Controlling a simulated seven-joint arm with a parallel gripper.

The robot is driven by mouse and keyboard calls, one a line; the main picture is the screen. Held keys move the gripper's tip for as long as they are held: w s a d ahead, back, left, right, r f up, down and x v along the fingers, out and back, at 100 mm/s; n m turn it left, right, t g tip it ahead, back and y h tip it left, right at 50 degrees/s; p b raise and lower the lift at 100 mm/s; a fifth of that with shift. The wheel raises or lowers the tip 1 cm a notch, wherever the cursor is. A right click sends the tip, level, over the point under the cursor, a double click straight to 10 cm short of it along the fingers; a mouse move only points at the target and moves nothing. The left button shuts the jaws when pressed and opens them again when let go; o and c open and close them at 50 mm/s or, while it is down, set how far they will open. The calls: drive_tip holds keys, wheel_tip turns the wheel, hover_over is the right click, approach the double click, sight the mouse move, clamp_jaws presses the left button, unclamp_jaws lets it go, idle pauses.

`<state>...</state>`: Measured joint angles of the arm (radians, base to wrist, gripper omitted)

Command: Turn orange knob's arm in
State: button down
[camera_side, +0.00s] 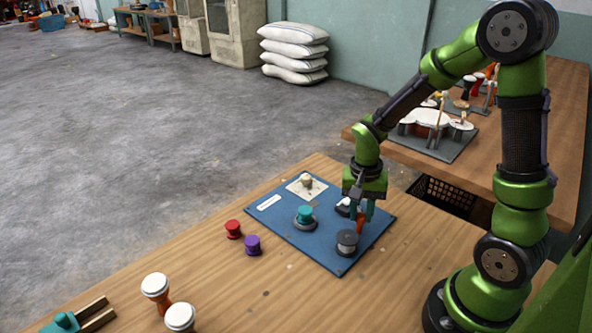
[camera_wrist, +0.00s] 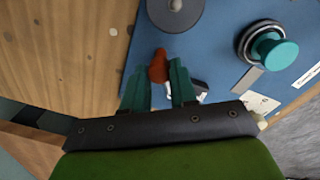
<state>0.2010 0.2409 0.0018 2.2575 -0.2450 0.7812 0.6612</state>
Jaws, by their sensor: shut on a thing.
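The orange knob (camera_side: 361,226) is at the right part of the blue board (camera_side: 279,222), under my gripper (camera_side: 360,213). In the wrist view, the orange knob (camera_wrist: 158,66) shows between and just ahead of the two teal fingertips of my gripper (camera_wrist: 166,72). The fingers point down and are shut on it. A small white piece (camera_wrist: 198,88) shows beside the right finger in the wrist view; a white-topped part (camera_side: 343,206) sits left of the gripper in the side view.
A teal knob (camera_side: 305,212) on a grey disc and a dark grey spool (camera_side: 347,240) stand on the board close by. A beige knob (camera_side: 307,181) sits on a white plate. Red (camera_side: 233,228) and purple (camera_side: 252,244) spools and drums (camera_side: 156,286) stand on the table.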

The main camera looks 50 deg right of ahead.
drive_tip(key=n, duration=0.7)
drive_tip(key=shift+n, duration=0.3)
drive_tip(key=n, duration=0.3)
drive_tip(key=shift+n, duration=0.3)
drive_tip(key=shift+n+t, duration=0.3)
drive_tip(key=shift+n, duration=1.6)
drive_tip(key=c, duration=0.9)
unclamp_jaws()
